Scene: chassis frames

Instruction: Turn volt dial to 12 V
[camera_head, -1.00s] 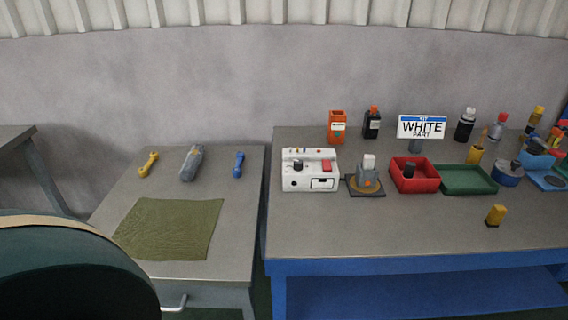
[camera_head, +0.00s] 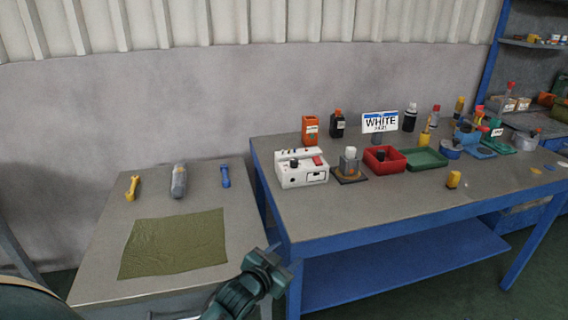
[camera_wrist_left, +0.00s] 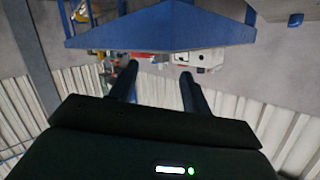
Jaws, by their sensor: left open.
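A white box-shaped unit (camera_head: 302,177) stands near the left end of the blue-framed bench. A dark round knob (camera_head: 294,163), which looks like the volt dial, sits on its left half beside a red switch (camera_head: 317,160). The knob's markings are too small to read. My left gripper (camera_head: 269,259) is open and empty, in front of and below the unit, by the gap between the tables. In the left wrist view, its two dark fingers (camera_wrist_left: 159,72) are apart, and part of the white unit (camera_wrist_left: 207,58) shows beyond the bench edge. My right gripper is not in view.
A grey block on a dark base (camera_head: 350,165), a red tray (camera_head: 384,158) and a green tray (camera_head: 424,158) stand right of the unit. The bench's blue front edge (camera_head: 400,220) lies close to my gripper. The bench front is mostly clear.

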